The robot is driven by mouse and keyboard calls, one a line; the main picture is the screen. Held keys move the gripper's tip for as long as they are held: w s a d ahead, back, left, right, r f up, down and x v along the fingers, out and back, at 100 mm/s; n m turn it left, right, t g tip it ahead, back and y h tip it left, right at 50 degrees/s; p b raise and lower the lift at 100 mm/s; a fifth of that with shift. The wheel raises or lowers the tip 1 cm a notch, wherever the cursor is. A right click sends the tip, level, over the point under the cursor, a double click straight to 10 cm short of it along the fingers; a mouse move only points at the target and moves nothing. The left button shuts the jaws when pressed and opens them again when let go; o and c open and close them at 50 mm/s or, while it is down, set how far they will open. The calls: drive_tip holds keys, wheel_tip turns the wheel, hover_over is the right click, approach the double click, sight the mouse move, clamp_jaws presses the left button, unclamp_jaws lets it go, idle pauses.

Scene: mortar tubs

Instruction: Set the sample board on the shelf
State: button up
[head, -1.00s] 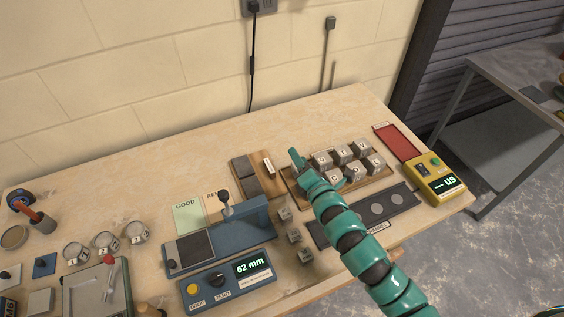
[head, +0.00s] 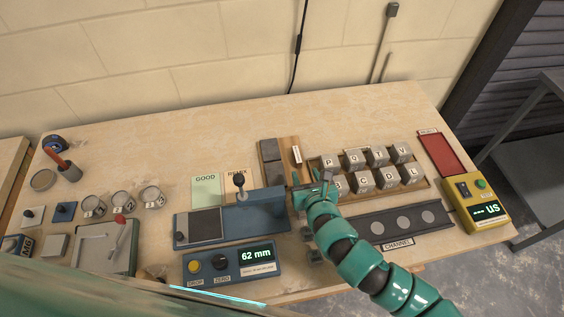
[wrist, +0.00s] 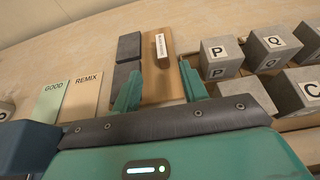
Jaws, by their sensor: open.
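The sample board appears to be the brown wooden board (head: 287,148) with dark grey slabs along its left side. It lies on the bench, and a small labelled wooden handle stands on it. In the wrist view the board (wrist: 157,92) is ahead of my gripper (wrist: 160,80). The open fingers sit on either side of the board's near part, with nothing gripped; contact cannot be told. In the head view my gripper (head: 315,183) is at the board's front right, partly hiding its near end. I cannot identify a shelf for certain.
A tray of lettered grey cubes (head: 375,170) stands close on the right. A blue gauge (head: 260,212) stands at the front left, beside the GOOD card (head: 206,189). A dark channel strip (head: 400,222) lies in front. A grey metal table (head: 540,165) stands far right.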

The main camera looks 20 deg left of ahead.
sight(298, 155)
drive_tip(key=shift+p+x, duration=0.75)
drive_tip(key=shift+x, duration=2.8)
drive_tip(key=shift+w+a+p, duration=0.3)
drive_tip(key=shift+w+p, duration=0.05)
drive_tip(key=shift+w, duration=0.05)
drive_tip(key=shift+p+x, duration=0.7)
drive_tip(key=shift+x, duration=0.45)
drive_tip(key=shift+w+a+f, duration=0.2)
drive_tip(key=shift+w+f, duration=0.1)
drive_tip(key=shift+w, duration=0.25)
drive_tip(key=shift+w+a+f, duration=0.2)
drive_tip(key=shift+f, duration=0.15)
clamp_jaws()
